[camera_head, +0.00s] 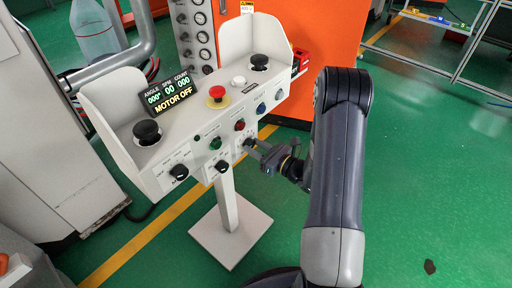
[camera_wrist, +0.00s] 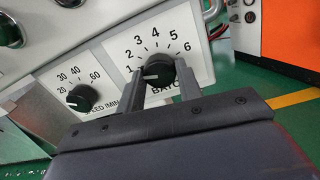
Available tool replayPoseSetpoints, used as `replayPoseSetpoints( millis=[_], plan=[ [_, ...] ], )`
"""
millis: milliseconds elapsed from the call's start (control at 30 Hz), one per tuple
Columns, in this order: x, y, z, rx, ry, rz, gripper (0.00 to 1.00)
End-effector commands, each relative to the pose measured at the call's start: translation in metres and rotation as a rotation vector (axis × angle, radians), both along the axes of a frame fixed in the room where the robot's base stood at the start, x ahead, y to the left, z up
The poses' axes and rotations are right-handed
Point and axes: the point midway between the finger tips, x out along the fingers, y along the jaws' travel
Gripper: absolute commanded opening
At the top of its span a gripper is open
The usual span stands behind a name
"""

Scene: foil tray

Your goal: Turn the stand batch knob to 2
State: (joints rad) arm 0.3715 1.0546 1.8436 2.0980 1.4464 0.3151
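The batch knob (camera_wrist: 158,71) is a round black knob on a white plate marked 1 to 6, at the middle of the wrist view. Its white pointer line faces left, at about the 1. In the head view the batch knob (camera_head: 249,142) is at the right end of the stand's lower row. My gripper (camera_wrist: 160,78) has one finger on each side of the knob, and both fingers look flush against its sides. In the head view my gripper (camera_head: 258,151) reaches the panel from the right. The fingers hide parts of the knob's sides and the plate.
The speed knob (camera_wrist: 81,97) is left of the batch plate. The stand (camera_head: 228,200) carries several buttons, a red emergency button (camera_head: 217,93) and a display (camera_head: 168,95) reading MOTOR OFF. An orange cabinet (camera_head: 270,40) stands behind. Green floor is open at right.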

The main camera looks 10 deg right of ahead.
Motion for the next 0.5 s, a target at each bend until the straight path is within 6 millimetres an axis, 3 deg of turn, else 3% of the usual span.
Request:
replayPoseSetpoints(
  millis=[267, 500],
  plan=[
    [-0.0001, 0.0000, 0.0000, 0.000, 0.000, 0.000, 0.11],
    [-0.0003, 0.0000, 0.0002, 0.024, 0.017, 0.001, 0.11]
  ],
)
